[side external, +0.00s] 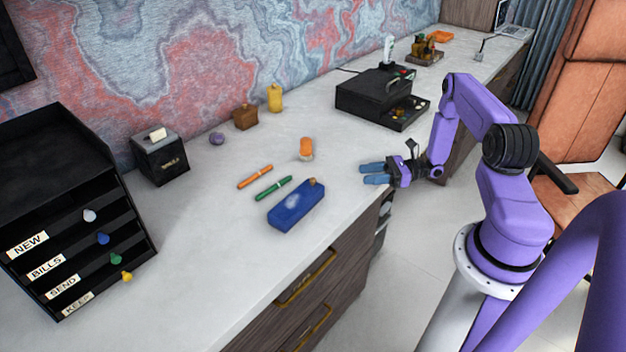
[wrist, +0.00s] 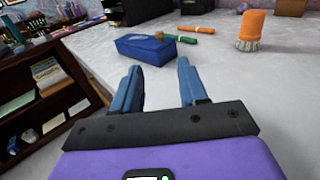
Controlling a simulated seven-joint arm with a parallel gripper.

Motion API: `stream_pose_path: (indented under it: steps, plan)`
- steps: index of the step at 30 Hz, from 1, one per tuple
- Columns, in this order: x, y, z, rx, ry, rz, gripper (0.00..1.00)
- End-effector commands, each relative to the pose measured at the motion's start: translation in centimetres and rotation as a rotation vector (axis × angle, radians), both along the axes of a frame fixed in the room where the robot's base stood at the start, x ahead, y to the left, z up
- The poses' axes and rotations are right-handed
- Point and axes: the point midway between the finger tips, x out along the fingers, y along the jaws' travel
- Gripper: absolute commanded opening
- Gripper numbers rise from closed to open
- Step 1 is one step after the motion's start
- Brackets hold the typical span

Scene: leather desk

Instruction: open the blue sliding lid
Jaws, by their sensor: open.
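A blue box with a sliding lid (side external: 296,206) lies on the pale desktop near its front edge. The lid looks shut, with a light mark on top and a small brown knob (side external: 312,182) at one end. The box also shows in the wrist view (wrist: 146,49), ahead of the fingers, with the knob (wrist: 159,36) on top. My gripper (side external: 374,174) has blue fingers, spread open and empty, to the right of the box and apart from it. The fingers also show in the wrist view (wrist: 160,88).
Green (side external: 273,188) and orange (side external: 255,177) markers lie behind the box. A labelled black sorter (side external: 70,215) stands left, a black machine (side external: 375,95) at the back right. Desktop in front of the sorter is clear.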

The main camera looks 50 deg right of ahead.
Motion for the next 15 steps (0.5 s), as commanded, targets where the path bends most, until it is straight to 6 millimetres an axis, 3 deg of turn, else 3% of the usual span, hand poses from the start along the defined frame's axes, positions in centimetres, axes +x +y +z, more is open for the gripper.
stream_pose_path:
  steps: [15]
  plan:
    - [5.7, 6.8, 0.1, 0.000, 0.000, 0.012, 0.43]
